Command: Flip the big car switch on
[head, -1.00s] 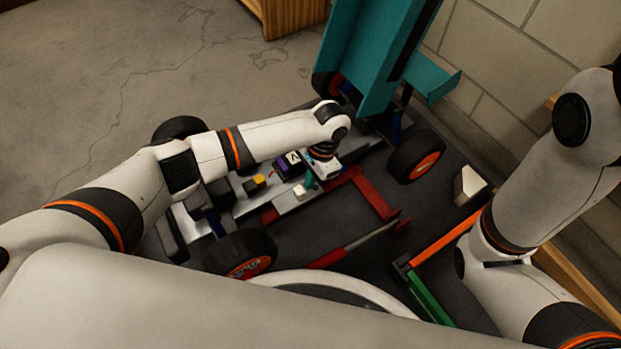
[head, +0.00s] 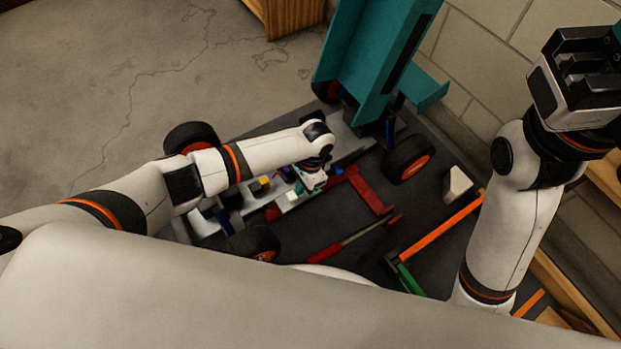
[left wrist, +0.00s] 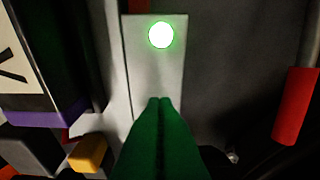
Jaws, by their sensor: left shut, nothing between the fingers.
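The big car's chassis (head: 345,143) lies on a dark mat, with its teal body shell (head: 350,60) raised at the far end. My left gripper (head: 299,188) is over the middle of the chassis, pointing down. In the left wrist view its green fingers (left wrist: 160,104) are pressed together and empty. Just beyond their tips is a pale plate (left wrist: 155,75) with a round light (left wrist: 161,35) glowing white with a green edge. The switch lever cannot be made out; the fingers cover the plate's lower part. My right gripper (head: 612,45) is raised at the upper right, partly cut off.
A purple battery-like box (left wrist: 45,90) and a yellow block (left wrist: 88,154) sit left of the fingers. Wheels (head: 408,158) stand beside the chassis. A red frame (head: 368,190), a screwdriver (head: 345,243), orange (head: 440,228) and green bars lie on the mat (head: 400,195). A wall stands at right.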

